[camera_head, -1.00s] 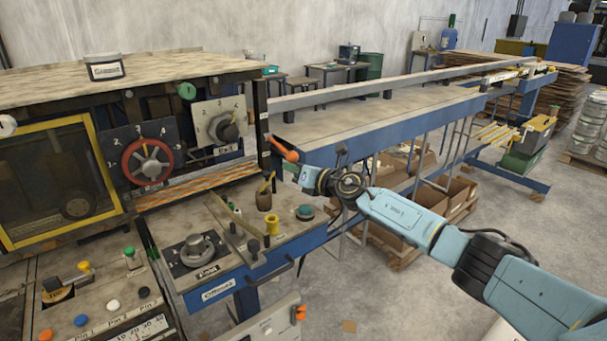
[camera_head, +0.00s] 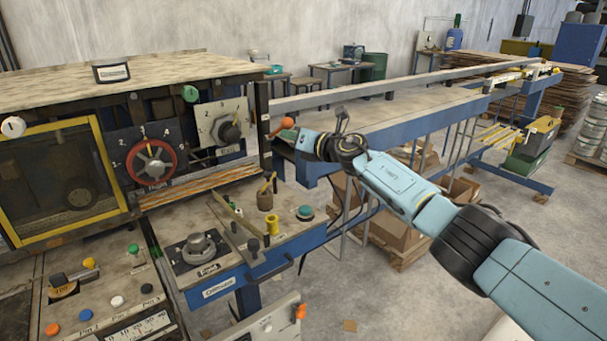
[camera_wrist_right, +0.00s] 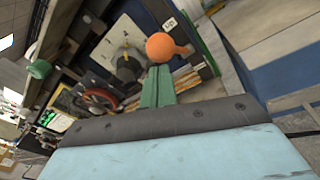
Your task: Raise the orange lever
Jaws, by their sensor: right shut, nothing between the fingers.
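The orange lever (camera_head: 286,123) is at the right end of the machine's panel in the head view. Its round knob points up and to the right. In the right wrist view the orange knob (camera_wrist_right: 162,46) is just beyond the tips of my right gripper (camera_wrist_right: 158,72). The green fingers are shut together with nothing between them, just below the knob. I cannot tell whether they touch it. In the head view the fingers are hard to make out beside my wrist, just below the knob. My left gripper is not in view.
A red handwheel (camera_head: 150,160) and a grey dial plate (camera_head: 223,121) are left of the lever. A blue-edged table (camera_head: 385,112) runs behind my right arm. A small orange switch (camera_head: 300,312) is low in front.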

